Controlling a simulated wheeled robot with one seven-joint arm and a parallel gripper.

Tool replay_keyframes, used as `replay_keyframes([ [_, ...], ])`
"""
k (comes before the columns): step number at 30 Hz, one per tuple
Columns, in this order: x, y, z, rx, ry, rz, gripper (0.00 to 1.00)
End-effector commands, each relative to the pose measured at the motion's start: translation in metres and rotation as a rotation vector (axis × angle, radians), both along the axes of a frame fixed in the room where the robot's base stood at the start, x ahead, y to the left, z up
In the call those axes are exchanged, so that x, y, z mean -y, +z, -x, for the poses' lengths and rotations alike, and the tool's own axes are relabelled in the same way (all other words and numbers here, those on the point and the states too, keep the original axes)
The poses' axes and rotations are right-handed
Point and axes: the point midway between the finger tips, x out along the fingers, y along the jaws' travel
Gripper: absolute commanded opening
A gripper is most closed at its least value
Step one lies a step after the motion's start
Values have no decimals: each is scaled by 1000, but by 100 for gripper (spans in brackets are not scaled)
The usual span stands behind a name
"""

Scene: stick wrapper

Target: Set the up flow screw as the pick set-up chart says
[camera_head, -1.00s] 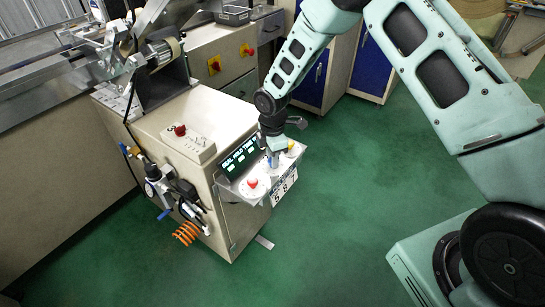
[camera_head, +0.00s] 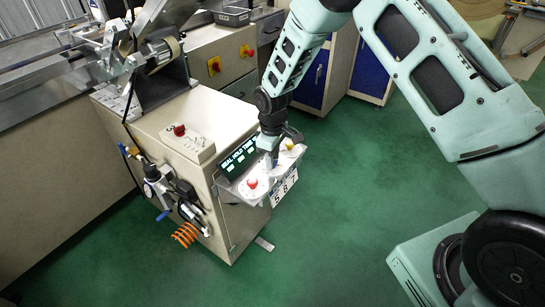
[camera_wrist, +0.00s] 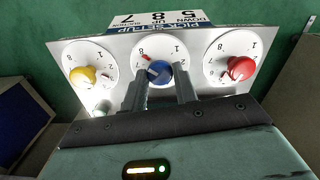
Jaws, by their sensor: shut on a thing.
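The blue knob (camera_wrist: 159,72) is the middle of three dials on a sloping metal panel (camera_wrist: 127,45). My gripper (camera_wrist: 160,90) is shut on it; it also shows in the head view (camera_head: 271,163). A red mark sits near the 8 on the blue knob's white dial; the gripper fingers hide the dial's near part. The pick set-up chart (camera_wrist: 156,19) shows upside down in the wrist view. It reads down 5, up 8, suction 7. In the head view the chart (camera_head: 284,188) hangs at the panel's front edge.
The yellow knob (camera_wrist: 83,75) is left of my gripper and the red knob (camera_wrist: 240,68) right, both close. A lit display (camera_head: 238,157) stands behind the panel on the beige cabinet (camera_head: 230,110). An emergency button (camera_head: 180,130) sits on top. Green floor in front is clear.

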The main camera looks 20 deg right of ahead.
Motion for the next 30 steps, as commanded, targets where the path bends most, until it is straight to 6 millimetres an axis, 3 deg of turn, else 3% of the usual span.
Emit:
replay_keyframes([
  [22,0,1,-1,2,-94,-1,6],
  [23,0,1,-1,2,-93,-1,31],
  [25,0,1,-1,2,-93,-1,50],
  [30,0,1,-1,1,-93,0,50],
])
